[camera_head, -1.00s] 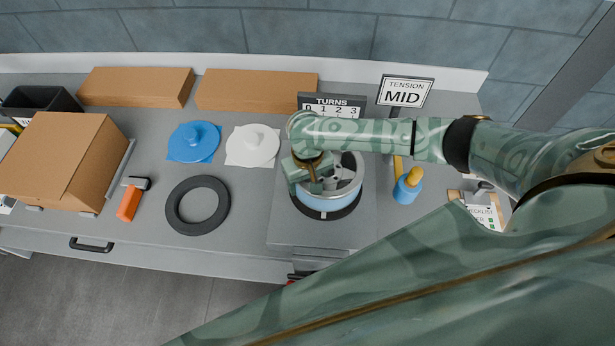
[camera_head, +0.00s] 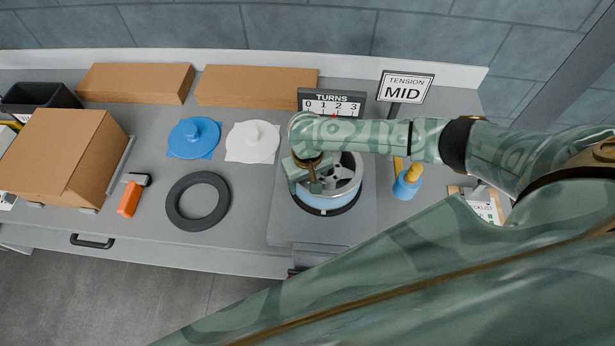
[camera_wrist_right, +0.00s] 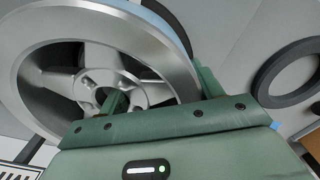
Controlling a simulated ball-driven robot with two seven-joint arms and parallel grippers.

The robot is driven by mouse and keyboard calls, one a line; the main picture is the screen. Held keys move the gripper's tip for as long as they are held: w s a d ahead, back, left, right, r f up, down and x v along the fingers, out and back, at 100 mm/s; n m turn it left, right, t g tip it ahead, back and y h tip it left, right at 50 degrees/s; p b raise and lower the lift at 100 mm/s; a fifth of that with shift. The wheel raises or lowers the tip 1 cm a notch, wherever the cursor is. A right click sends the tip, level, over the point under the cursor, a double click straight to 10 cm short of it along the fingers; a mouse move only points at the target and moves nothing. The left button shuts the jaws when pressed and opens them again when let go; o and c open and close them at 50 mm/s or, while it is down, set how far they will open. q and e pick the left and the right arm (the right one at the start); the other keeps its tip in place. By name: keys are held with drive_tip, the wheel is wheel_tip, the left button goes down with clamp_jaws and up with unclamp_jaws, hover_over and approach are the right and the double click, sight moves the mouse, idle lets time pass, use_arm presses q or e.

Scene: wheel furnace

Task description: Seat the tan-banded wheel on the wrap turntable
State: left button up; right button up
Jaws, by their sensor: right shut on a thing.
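The wheel held has silver spokes and a light blue band (camera_head: 325,204); no tan band shows on it. It lies flat over a dark round turntable (camera_head: 327,213) on a grey block. A dark crescent shows below its near edge; I cannot tell whether they touch. My right gripper (camera_head: 312,184) is shut on the wheel's left side. In the right wrist view, the gripper (camera_wrist_right: 158,95) has one finger inside the wheel (camera_wrist_right: 100,55) near the spokes and the other outside the rim. My left gripper is not in view.
A TURNS sign (camera_head: 331,98) and a TENSION MID sign (camera_head: 404,87) stand behind. A black ring (camera_head: 172,203), white disc (camera_head: 253,140), blue disc (camera_head: 194,137), orange-handled tool (camera_head: 130,198) and carton (camera_head: 62,155) lie left.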

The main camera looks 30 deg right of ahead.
idle(0.7)
drive_tip(key=o, duration=1.6)
drive_tip(key=shift+o, duration=0.4)
drive_tip(key=shift+f, duration=0.1)
wheel_tip(320, 180, up, 6)
drive_tip(key=p, duration=0.9)
